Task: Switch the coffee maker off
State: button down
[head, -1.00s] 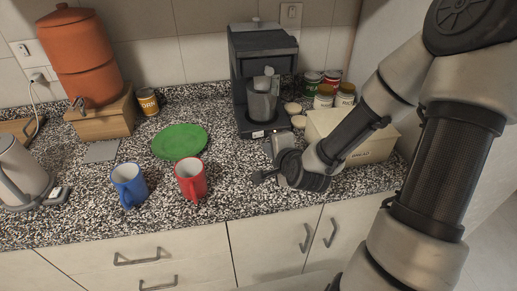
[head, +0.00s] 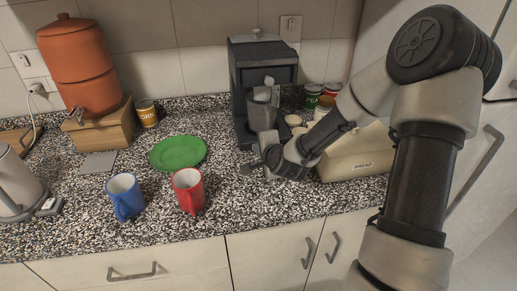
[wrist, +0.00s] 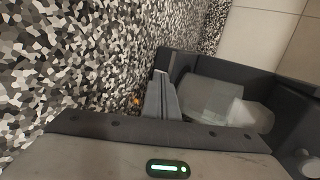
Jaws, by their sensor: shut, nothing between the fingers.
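The dark coffee maker (head: 262,62) stands upright at the back of the counter, with a grey cup-like carafe (head: 262,112) in its bay. My gripper (head: 267,138) is shut and empty, low at the front of the machine's base. It hides most of that base front. In the wrist view my closed fingers (wrist: 161,82) overlap the edge of the coffee maker (wrist: 178,62), and the carafe (wrist: 212,100) lies to their right. A small orange glow (wrist: 137,101) shows just left of the fingers. I cannot tell whether the fingers touch the machine.
A bread box (head: 355,165) and several cans (head: 312,94) stand right of the machine. A green plate (head: 178,152), a blue mug (head: 125,195) and a red mug (head: 188,190) are to the left. The speckled counter (head: 228,190) is clear between red mug and gripper.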

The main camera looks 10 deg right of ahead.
jog(key=shift+w+a+f+b, duration=0.1)
jog(key=shift+w+a+b, duration=0.15)
jog(key=shift+w+b, duration=0.25)
jog(key=shift+s+r, duration=0.2)
jog(key=shift+r, duration=0.05)
jog(key=shift+w+a+b, duration=0.1)
jog(key=shift+a+b, duration=0.15)
jog(key=shift+b, duration=0.2)
jog(key=shift+a+r, duration=0.15)
jog(key=shift+d, duration=0.75)
jog(key=shift+d, duration=0.1)
